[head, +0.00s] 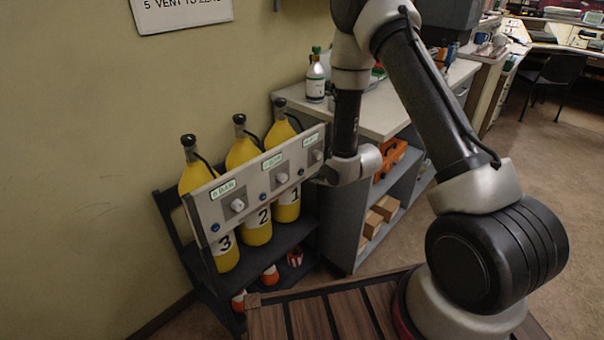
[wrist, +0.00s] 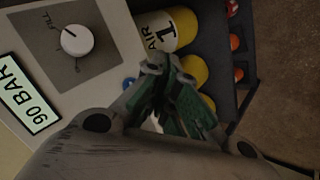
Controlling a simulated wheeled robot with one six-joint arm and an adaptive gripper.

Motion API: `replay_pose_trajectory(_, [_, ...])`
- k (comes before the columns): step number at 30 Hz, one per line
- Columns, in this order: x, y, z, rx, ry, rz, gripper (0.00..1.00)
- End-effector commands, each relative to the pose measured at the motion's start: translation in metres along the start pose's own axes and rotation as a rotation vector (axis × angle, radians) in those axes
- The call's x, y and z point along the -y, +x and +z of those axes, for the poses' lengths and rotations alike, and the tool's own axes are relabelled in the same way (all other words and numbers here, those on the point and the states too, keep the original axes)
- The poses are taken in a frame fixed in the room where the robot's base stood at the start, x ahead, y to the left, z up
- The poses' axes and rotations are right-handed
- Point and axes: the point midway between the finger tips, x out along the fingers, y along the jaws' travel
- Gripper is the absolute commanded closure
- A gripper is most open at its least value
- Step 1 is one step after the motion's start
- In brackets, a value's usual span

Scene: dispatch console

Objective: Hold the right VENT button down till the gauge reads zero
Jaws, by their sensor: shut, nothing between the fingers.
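A pale tilted panel (head: 250,185) holds several gauges, knobs and blue buttons in front of three yellow cylinders. In the wrist view, the nearest gauge (wrist: 28,93) reads 90 BAR beside a white FILL knob (wrist: 76,40). A small blue button (wrist: 128,83), the one at the panel's right end, shows partly behind my gripper (wrist: 156,62). My gripper is shut and empty, its tips close to that button. I cannot tell whether they touch it. In the head view, my gripper is at the panel's right end (head: 319,177), with its tips hard to make out.
Yellow cylinders (head: 257,229) stand in a dark rack (head: 287,239) behind the panel. A workbench (head: 391,113) with a bottle (head: 315,79) on top stands right of the rack. A sign (head: 180,12) hangs on the wall. Open floor (head: 535,165) lies at the right.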

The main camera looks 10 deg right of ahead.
Motion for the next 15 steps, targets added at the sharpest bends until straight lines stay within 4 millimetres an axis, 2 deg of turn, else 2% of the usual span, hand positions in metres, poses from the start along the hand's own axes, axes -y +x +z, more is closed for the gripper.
replay_pose_trajectory(6, [-0.010, 0.014, -0.010, -0.001, -0.001, 0.001, 1.00])
replay_pose_trajectory(15, [-0.013, 0.018, -0.013, 0.000, 0.000, -0.001, 1.00])
